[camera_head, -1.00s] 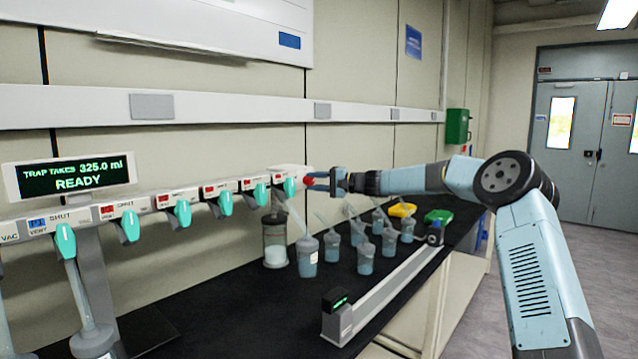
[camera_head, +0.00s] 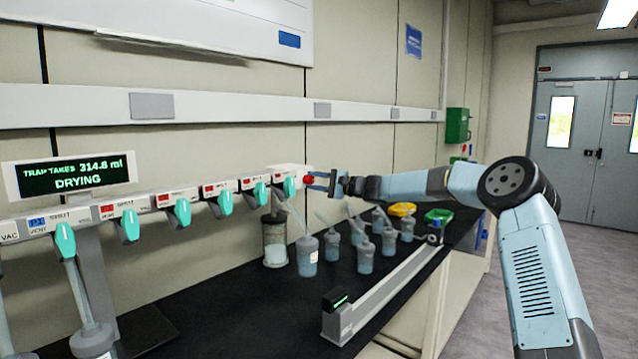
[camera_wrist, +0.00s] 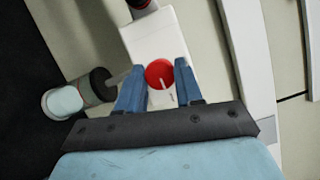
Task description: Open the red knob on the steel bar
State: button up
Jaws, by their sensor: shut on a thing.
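The red knob (camera_head: 308,180) is at the right end of the steel bar (camera_head: 292,168). In the wrist view the knob (camera_wrist: 158,74) shows as a round red face with a pale line running down from its middle. My gripper (camera_head: 319,181) reaches the knob from the right. In the wrist view my blue fingers (camera_wrist: 158,83) stand on either side of the knob, shut on it. The display (camera_head: 69,178) on the bar reads "TRAP TAKES 314.8 ml" and "DRYING".
Several teal valves (camera_head: 183,212) line the bar, with flasks hanging at the left. The bench front is partly clear.

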jog(key=o, duration=1)
jog(key=shift+f, duration=0.15)
jog(key=shift+o, duration=0.2)
jog(key=shift+d, duration=0.1)
jog(key=v, duration=1.3)
jog(key=shift+d, duration=0.25)
jog(key=shift+f, duration=0.1)
